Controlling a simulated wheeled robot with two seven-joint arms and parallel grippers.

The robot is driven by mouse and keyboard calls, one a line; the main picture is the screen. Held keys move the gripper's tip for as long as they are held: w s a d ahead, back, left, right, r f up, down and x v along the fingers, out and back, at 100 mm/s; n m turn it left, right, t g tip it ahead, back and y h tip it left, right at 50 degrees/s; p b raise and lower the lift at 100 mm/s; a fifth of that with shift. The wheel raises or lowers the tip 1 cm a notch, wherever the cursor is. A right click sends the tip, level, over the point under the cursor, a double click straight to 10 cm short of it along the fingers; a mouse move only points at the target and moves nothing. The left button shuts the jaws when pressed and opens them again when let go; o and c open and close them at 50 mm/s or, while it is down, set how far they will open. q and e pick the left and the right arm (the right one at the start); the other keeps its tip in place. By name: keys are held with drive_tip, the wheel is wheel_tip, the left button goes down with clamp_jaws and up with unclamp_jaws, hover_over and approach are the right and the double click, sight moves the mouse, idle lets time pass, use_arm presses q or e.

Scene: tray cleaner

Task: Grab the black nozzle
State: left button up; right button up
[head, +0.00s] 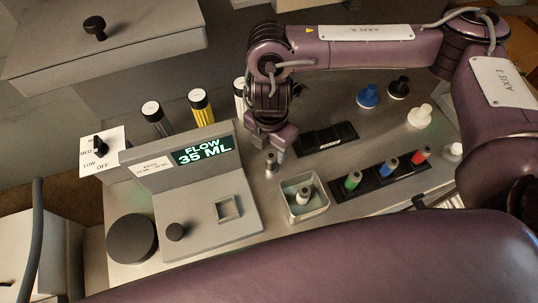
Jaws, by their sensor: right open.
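The black nozzle (398,87) stands on the grey worktop at the back right. A blue nozzle (367,95) stands to its left and a white nozzle (420,115) in front of it. My right gripper (270,150) points down over the middle of the worktop, well to the left of the black nozzle. It is open, its fingertips just above a small metal peg (270,165); I cannot tell if they touch it. My left gripper is not in view.
A black rack (405,172) holds green, blue and red-capped pieces. An empty-looking black rack (325,138) lies behind a metal tray (318,208) holding a white-bodied bottle. A console with a FLOW display (202,151) stands left, with several cylinders behind. My right forearm spans the back.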

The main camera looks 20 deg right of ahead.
sight(271, 155)
drive_tip(key=shift+s+f, duration=0.25)
drive_tip(key=shift+f, duration=0.5)
wheel_tip(271, 155, down, 4)
drive_tip(key=shift+f, duration=0.2)
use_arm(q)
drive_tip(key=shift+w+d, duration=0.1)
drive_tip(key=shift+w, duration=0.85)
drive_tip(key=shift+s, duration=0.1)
use_arm(e)
drive_tip(key=shift+c, duration=0.5)
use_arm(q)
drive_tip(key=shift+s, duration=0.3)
use_arm(e)
drive_tip(key=c, duration=1)
